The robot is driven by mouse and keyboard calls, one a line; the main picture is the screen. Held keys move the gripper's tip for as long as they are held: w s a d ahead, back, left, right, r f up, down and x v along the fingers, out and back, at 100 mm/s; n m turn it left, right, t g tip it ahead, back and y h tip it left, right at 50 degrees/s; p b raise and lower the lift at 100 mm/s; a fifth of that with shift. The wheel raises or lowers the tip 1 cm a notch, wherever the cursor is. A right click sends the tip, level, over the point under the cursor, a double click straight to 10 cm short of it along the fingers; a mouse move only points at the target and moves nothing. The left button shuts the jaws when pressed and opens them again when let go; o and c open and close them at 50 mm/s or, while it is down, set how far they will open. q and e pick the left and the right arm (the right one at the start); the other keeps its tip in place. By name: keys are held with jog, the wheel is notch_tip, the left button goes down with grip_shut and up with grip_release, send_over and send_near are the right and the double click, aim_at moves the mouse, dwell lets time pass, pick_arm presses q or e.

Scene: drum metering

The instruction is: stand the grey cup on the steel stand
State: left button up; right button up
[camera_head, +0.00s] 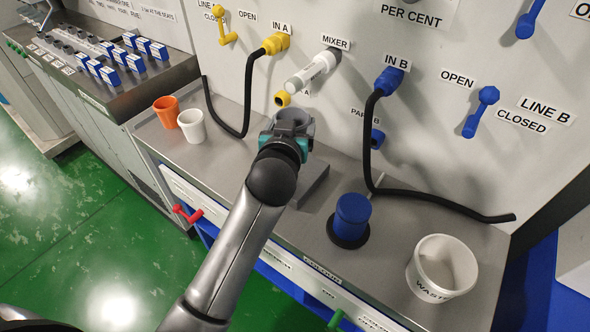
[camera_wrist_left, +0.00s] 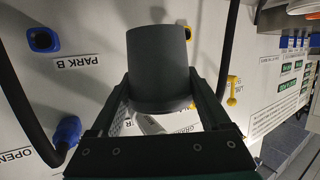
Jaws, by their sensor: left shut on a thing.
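My left gripper (camera_head: 286,138) is shut on the grey cup (camera_head: 293,117), below and in front of the mixer nozzle. The cup's upper part shows beyond the jaws. In the left wrist view the cup (camera_wrist_left: 158,66) sits between the two fingers. The steel stand (camera_head: 310,183) is a grey block on the bench, partly hidden behind my left arm. The cup appears above the stand, but I cannot tell the gap between them. My right gripper is not in view.
An orange cup (camera_head: 166,109) and a white cup (camera_head: 191,126) stand to the left on the bench. A blue container (camera_head: 351,216) and a white waste bucket (camera_head: 441,268) stand to the right. Black hoses hang from IN A and IN B. The mixer nozzle (camera_head: 312,72) juts from the wall.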

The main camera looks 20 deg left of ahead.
pick_arm(q)
notch_tip(320, 180, down, 5)
jog(key=shift+a+r+b, duration=0.1)
jog(key=shift+r+b, duration=0.05)
jog(key=shift+b, duration=0.5)
notch_tip(320, 180, down, 3)
jog(key=shift+f+b, duration=0.2)
jog(key=shift+b, duration=0.5)
jog(key=o, duration=1.2)
jog(key=shift+f, duration=0.1)
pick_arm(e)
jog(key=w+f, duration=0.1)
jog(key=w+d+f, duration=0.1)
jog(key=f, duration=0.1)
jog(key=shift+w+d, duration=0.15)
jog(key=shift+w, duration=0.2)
